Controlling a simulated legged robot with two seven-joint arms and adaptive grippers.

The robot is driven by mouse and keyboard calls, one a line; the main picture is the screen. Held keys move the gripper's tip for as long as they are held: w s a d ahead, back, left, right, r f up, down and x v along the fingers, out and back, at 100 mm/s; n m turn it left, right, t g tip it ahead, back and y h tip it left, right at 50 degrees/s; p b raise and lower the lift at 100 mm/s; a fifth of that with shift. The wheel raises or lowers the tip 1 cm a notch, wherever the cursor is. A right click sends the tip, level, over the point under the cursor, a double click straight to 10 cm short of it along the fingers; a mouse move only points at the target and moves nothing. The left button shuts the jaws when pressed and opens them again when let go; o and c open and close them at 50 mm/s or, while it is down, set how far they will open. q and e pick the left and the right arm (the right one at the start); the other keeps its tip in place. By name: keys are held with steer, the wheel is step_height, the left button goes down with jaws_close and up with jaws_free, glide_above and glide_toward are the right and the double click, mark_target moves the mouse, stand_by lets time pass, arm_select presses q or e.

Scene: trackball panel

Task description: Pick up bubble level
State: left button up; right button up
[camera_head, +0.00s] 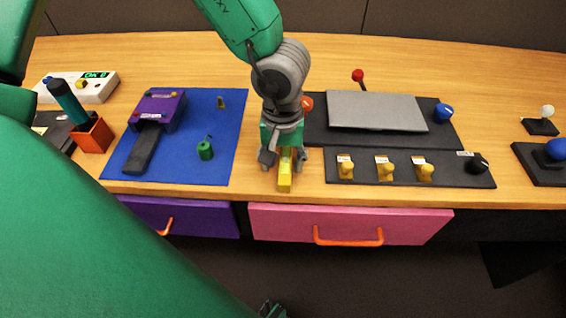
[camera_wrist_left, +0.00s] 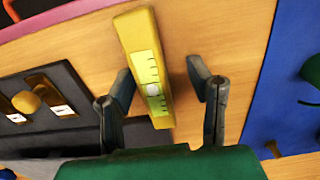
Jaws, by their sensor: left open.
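The bubble level is a yellow bar (camera_head: 285,178) lying on the wooden table near its front edge, between the blue mat and the black switch panel. My left gripper (camera_head: 283,160) is directly over its far end, pointing down. In the left wrist view the level (camera_wrist_left: 143,55) shows a pale green vial with black marks, and its near end lies between the two spread fingers (camera_wrist_left: 165,85). The fingers are open, with a visible gap at least on the right finger's side. Whether the left finger touches the level is unclear. My right gripper is not clearly seen.
The blue mat (camera_head: 225,140) holds a purple device (camera_head: 160,108) and a green weight (camera_head: 205,150). To the right are a black panel with yellow knobs (camera_head: 410,178) and a grey plate (camera_head: 375,112). A pink drawer (camera_head: 285,225) with an orange handle is below the front edge.

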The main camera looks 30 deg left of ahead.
arm_select(q)
steer(key=shift+d+r, duration=0.1)
steer(key=shift+d, duration=0.05)
steer(key=shift+d+r, duration=0.1)
steer(key=shift+d, duration=0.4)
jaws_close()
steer(key=shift+a, duration=0.1)
